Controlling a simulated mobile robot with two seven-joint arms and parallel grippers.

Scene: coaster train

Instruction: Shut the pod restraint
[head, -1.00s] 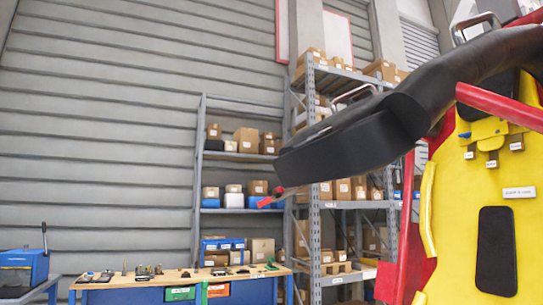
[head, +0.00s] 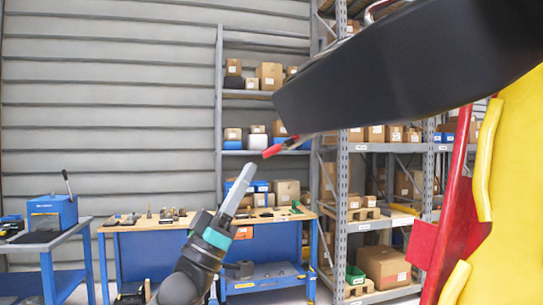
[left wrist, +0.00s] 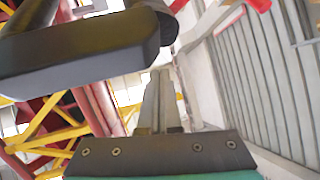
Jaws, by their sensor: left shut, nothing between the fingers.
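The pod restraint (head: 400,75) is a thick black padded bar, raised and jutting out from the upper right in the head view. A small red-tipped lever (head: 283,148) sticks out below its near end. The yellow pod seat (head: 515,205) is at the right edge. My left gripper (head: 249,170) points up, shut and empty, just below and left of the red tip, apart from it. In the left wrist view the shut fingers (left wrist: 158,98) lie below and right of the black restraint (left wrist: 85,52). My right gripper is not in view.
Behind stand a workbench (head: 150,224) with small parts, a blue machine (head: 52,212) on a side table, and grey shelves (head: 365,147) with boxes. A red frame post (head: 455,220) runs beside the seat. The space around my left gripper looks clear.

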